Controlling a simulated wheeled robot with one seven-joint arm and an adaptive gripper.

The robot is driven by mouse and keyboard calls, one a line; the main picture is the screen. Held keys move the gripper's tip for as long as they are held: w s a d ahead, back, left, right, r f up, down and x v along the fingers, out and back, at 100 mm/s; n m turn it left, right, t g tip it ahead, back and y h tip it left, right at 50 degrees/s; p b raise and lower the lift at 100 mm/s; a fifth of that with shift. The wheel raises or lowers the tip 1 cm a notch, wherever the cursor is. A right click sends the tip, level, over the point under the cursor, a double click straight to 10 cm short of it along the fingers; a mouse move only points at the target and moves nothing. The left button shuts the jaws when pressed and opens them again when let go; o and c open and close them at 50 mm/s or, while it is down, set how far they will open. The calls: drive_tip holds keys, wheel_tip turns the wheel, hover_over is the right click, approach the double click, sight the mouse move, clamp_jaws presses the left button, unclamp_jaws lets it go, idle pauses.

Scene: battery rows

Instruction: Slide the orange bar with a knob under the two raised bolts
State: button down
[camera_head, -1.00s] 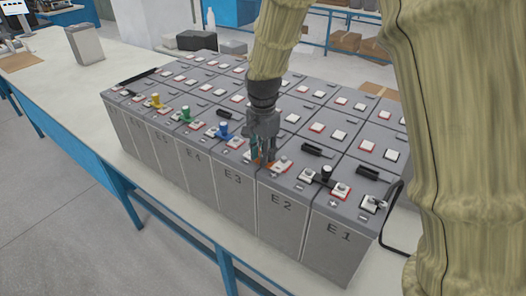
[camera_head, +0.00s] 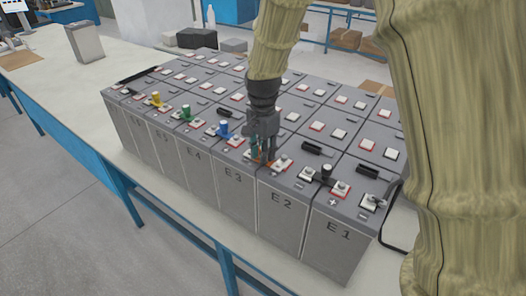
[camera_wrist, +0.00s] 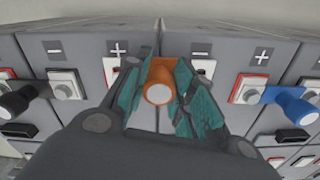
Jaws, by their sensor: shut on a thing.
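My gripper (camera_head: 263,160) is shut on the orange bar (camera_head: 267,163) with its knob, low over the seam between the E2 and E3 batteries. In the wrist view the orange bar (camera_wrist: 160,70) and its round knob (camera_wrist: 158,94) sit between the teal-padded fingers. A red-edged plus terminal (camera_wrist: 113,72) lies left of the bar and a white minus terminal (camera_wrist: 202,68) lies right of it, both partly covered by the fingers. The bolts there are hidden, so I cannot tell whether the bar is under them.
A black bar (camera_head: 325,175) joins terminals at E1 and E2. Blue (camera_head: 223,130), green (camera_head: 185,115) and yellow (camera_head: 156,100) knobbed bars stand along the front row to the left. A black cable (camera_head: 392,236) hangs at the right end.

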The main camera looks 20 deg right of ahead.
drive_tip(key=shift+w+d+p, duration=0.65)
drive_tip(key=shift+w+d, duration=0.5)
drive_tip(key=shift+d, duration=0.25)
idle(1.6)
idle(0.7)
drive_tip(key=c, duration=1.1)
unclamp_jaws()
drive_tip(key=shift+d+f, duration=0.1)
wheel_tip(320, 180, up, 12)
drive_tip(key=shift+f, duration=0.1)
